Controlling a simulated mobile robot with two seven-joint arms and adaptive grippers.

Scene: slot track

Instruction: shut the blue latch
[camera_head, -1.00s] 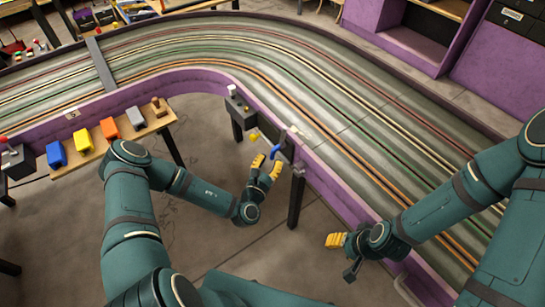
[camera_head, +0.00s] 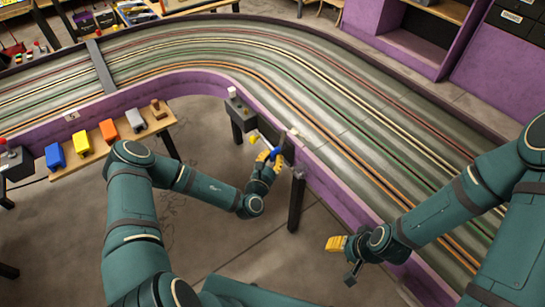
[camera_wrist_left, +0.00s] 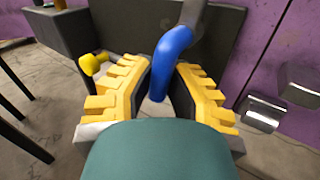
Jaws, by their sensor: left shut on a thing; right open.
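The blue latch (camera_wrist_left: 172,52) shows in the left wrist view as a bent blue handle on a grey arm, in front of a dark grey plate (camera_wrist_left: 120,38). In the head view the latch (camera_head: 281,150) is a small blue piece at the purple track wall, partly hidden by my gripper. My left gripper (camera_head: 270,157) has its yellow fingers on both sides of the blue handle and is shut on it; the fingers also show in the left wrist view (camera_wrist_left: 160,88). My right gripper (camera_head: 340,259) is open and empty, low at the right, away from the latch.
A yellow knob (camera_wrist_left: 90,64) sticks out left of the latch. A silver metal piece (camera_wrist_left: 262,112) is on the purple wall at right. A wooden shelf (camera_head: 112,140) with coloured blocks stands at left. A dark post (camera_head: 296,205) stands close to my left gripper.

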